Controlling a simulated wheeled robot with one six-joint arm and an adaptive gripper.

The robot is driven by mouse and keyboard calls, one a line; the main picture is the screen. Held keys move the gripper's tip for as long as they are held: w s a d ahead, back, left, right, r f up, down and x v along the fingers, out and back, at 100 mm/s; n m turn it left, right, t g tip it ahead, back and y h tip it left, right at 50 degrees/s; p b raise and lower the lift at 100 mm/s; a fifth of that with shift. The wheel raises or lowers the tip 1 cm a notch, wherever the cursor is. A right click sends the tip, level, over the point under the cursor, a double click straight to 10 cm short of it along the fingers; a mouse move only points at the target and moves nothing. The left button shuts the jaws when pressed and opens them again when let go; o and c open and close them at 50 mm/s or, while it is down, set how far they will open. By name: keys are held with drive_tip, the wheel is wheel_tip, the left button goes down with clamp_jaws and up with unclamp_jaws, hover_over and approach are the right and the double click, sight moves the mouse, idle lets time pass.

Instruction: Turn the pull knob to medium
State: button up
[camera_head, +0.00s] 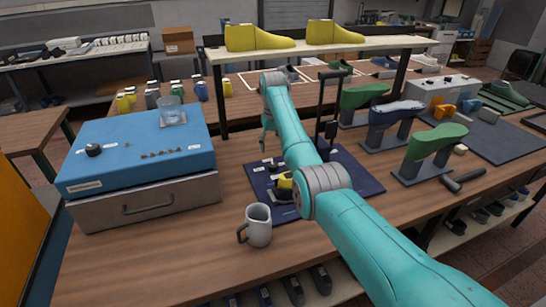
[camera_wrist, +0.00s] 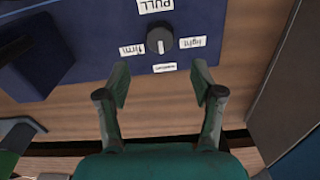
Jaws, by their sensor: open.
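The pull knob (camera_wrist: 160,40) is a small dark round knob on a dark blue board (camera_wrist: 95,30), under a "PULL" label (camera_wrist: 155,5). A "firm" label (camera_wrist: 132,49) lies left of it, a "light" label (camera_wrist: 193,42) right, and a small label (camera_wrist: 164,67), seemingly "medium", below. The knob's pale mark points down the picture, roughly toward that small label. My gripper (camera_wrist: 160,82) is open and empty; its fingertips are apart, lower in the picture than the knob. In the head view my gripper (camera_head: 265,142) hangs over the board's (camera_head: 365,181) left side.
A dark stand (camera_head: 328,100) rises from the board. A grey mug (camera_head: 258,225) stands in front. A blue-topped box (camera_head: 140,145) with another dark knob (camera_head: 94,150) is at left. Green and blue shoe lasts (camera_head: 435,143) stand at right. A shelf (camera_head: 310,47) with yellow lasts spans behind.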

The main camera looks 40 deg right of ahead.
drive_tip(key=shift+r, duration=1.9)
